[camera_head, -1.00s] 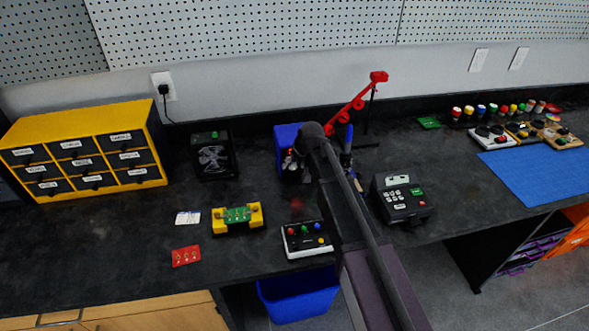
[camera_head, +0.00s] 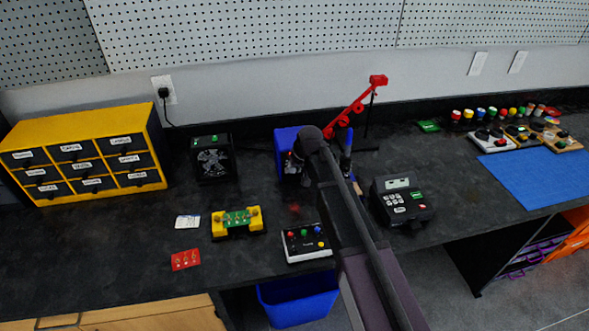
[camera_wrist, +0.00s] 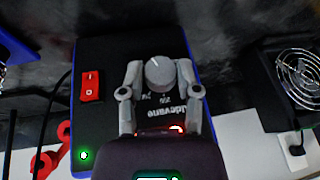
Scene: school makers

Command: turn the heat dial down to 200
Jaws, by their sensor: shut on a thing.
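The heat dial (camera_wrist: 160,76) is a round grey knob on a black soldering station (camera_wrist: 112,55) with blue sides. It shows in the wrist view, where the panel lettering appears upside down and a 200 mark is near the knob. My gripper (camera_wrist: 160,72) is shut on the knob, one finger on each side. A light line on the knob points to the upper left in that view. In the head view the blue station (camera_head: 287,139) stands at the back of the bench, partly hidden by my arm, and the dial cannot be seen.
A red switch (camera_wrist: 91,86) and a lit green lamp (camera_wrist: 84,155) are beside the dial. A black fan unit (camera_head: 212,160) stands left of the station, a red jointed arm (camera_head: 357,103) behind it. A keypad device (camera_head: 402,202) and a button box (camera_head: 306,243) are nearer.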

